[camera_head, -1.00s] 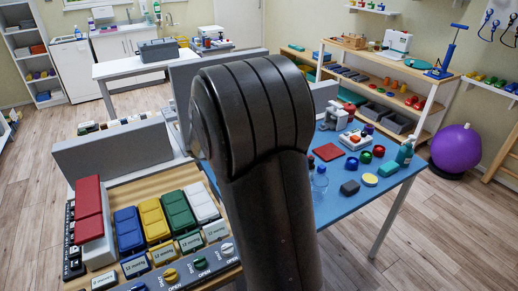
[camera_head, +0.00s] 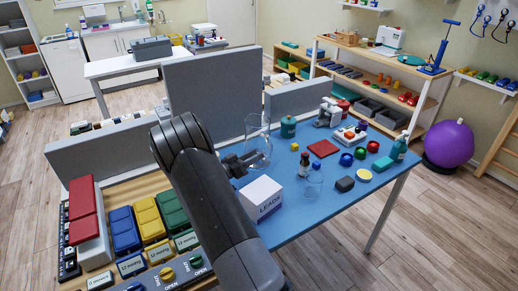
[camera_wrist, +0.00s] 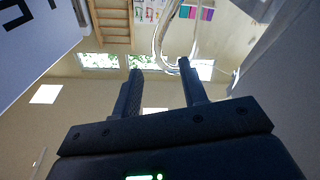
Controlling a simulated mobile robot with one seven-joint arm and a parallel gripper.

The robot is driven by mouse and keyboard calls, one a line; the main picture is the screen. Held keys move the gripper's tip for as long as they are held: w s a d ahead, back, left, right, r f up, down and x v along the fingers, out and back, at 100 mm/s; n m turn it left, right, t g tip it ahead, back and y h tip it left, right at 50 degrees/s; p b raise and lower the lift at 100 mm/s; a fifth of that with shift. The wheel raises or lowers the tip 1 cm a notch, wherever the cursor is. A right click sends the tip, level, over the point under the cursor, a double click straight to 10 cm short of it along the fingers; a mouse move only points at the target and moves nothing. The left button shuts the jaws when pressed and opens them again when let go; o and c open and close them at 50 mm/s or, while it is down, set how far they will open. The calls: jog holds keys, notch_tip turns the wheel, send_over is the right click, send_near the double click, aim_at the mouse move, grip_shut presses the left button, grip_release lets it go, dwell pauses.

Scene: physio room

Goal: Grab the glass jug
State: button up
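The clear glass jug (camera_head: 258,143) is at the back left of the blue table (camera_head: 290,227), in front of the grey panels. My gripper (camera_head: 243,163) is at its left side, low and close to it. In the wrist view the curved clear handle of the jug (camera_wrist: 157,42) shows just beyond and between my fingertips (camera_wrist: 160,67). The two fingers are apart, with nothing clamped between them. I cannot tell whether a finger touches the glass. My arm hides part of the table's left side.
A white box marked LEADS (camera_head: 262,199) stands close in front of the jug. A clear beaker (camera_head: 314,184) and a small dark bottle (camera_head: 304,164) stand to the right. A green canister (camera_head: 288,127) is behind. Grey panels (camera_head: 212,92) rise behind the jug.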

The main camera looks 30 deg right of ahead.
aim_at(269, 147)
jog(key=d+r, duration=0.1)
jog(key=d, duration=0.9)
jog(key=shift+w+r, duration=0.15)
jog(key=shift+r, duration=0.25)
jog(key=shift+a, duration=0.1)
grip_shut()
dwell(0.7)
